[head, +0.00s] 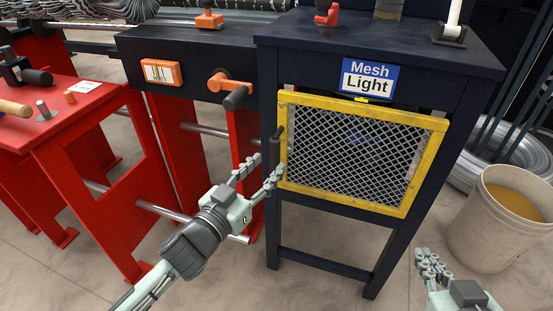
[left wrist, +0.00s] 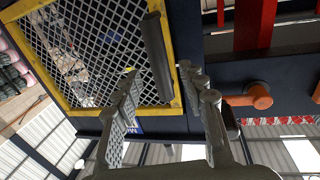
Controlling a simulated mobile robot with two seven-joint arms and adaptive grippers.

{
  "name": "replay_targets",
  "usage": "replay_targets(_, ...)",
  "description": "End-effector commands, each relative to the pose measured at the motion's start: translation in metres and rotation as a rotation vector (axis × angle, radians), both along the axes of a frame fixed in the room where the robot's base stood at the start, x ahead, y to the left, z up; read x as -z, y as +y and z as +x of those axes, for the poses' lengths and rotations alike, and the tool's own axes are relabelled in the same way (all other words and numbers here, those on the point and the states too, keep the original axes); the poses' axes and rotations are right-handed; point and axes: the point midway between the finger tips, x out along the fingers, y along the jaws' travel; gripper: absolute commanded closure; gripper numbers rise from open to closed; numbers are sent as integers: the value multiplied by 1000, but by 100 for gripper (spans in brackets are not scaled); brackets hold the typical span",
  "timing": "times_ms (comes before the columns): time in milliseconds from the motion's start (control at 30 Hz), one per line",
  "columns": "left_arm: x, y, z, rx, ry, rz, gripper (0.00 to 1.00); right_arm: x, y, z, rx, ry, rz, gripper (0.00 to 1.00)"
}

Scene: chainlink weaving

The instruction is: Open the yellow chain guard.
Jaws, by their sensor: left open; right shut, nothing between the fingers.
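The yellow chain guard (head: 361,99) is a yellow-framed wire mesh panel lying against the front of a dark cabinet, under a "Mesh Light" sign. Its black handle (head: 277,143) is on the left edge. In the left wrist view, the guard (left wrist: 85,112) fills the upper left and the handle (left wrist: 157,57) stands out from its frame. My left gripper (head: 268,165) is open, just below the handle in the head view, with its fingertips pointing towards it. Contact cannot be told. My right gripper (head: 431,262) is shut and empty at the lower right, away from the guard.
A red bench (head: 75,125) with tools stands at the left. An orange crank with a dark grip (head: 232,88) juts out left of the cabinet (head: 400,40). The floor in front is clear.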

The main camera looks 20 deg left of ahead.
Motion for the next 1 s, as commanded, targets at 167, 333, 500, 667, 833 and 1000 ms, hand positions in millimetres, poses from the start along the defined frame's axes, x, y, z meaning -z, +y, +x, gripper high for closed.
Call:
replay_targets(167, 0, -6, 27, -1, -1, 0, 59, 1, -1, 0, 1, 5, -2, 100)
replay_targets(333, 0, -9, 40, -2, 2, 0, 59, 1, -1, 0, 1, 4, -1, 100)
replay_targets(500, 1, -10, 42, -2, 3, 0, 59, 1, -1, 0, 1, 4, -1, 100)
replay_targets(667, 1, -9, 42, -2, 3, 0, 64, 1, 0, 0, 1, 4, -1, 100)
replay_targets(833, 1, -9, 42, -2, 3, 0, 85, 1, 0, 0, 1, 4, -1, 100)
replay_targets(1000, 1, -9, 42, -2, 3, 0, 100, 1, 0, 0, 1, 4, -1, 100)
